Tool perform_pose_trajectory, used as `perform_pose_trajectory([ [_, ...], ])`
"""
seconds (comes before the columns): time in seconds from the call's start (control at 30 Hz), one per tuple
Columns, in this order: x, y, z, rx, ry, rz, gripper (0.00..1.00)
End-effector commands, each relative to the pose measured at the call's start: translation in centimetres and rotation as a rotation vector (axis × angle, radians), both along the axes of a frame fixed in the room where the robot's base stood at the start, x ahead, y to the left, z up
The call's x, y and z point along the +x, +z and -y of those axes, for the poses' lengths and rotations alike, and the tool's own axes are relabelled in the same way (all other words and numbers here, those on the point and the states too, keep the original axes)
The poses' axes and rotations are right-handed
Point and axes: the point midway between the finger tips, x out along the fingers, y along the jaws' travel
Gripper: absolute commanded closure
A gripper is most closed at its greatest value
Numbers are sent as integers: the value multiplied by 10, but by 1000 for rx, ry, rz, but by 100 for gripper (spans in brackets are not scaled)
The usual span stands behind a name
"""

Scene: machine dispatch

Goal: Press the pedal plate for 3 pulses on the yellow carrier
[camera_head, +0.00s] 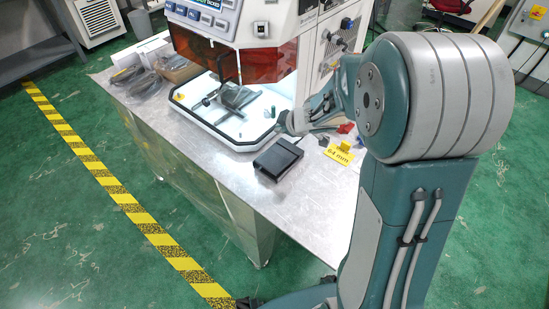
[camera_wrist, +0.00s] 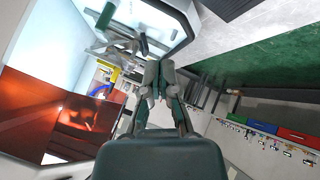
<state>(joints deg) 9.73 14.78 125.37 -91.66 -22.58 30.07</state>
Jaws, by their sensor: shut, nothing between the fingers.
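The black pedal (camera_head: 278,158) lies on the metal table in front of the machine's lit white work tray. My gripper (camera_head: 287,122) is by the tray's right front corner, above and behind the pedal and apart from it. In the wrist view my gripper (camera_wrist: 161,82) has its fingers together with nothing between them. A small yellow piece (camera_head: 346,146) stands beside a yellow "64 mm" label (camera_head: 338,156), right of the pedal. I cannot tell whether that piece is the yellow carrier. A dark ribbed surface (camera_wrist: 228,7) at the top of the wrist view may be the pedal.
The machine's orange shield (camera_head: 225,58) is above the tray (camera_head: 222,128), which holds a metal fixture (camera_head: 236,96) and a small green cylinder (camera_head: 239,113). Bagged cables (camera_head: 142,82) lie at the left. The table front is clear.

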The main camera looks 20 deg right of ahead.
Motion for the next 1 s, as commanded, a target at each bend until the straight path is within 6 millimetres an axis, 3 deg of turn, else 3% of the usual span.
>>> perform_pose_trajectory([
  [0.23, 0, -8, -5, 0, -1, -2, 100],
  [0.8, -5, -75, -9, 1, -1, -4, 100],
  [1.0, -6, -86, -11, -2, 0, -1, 100],
])
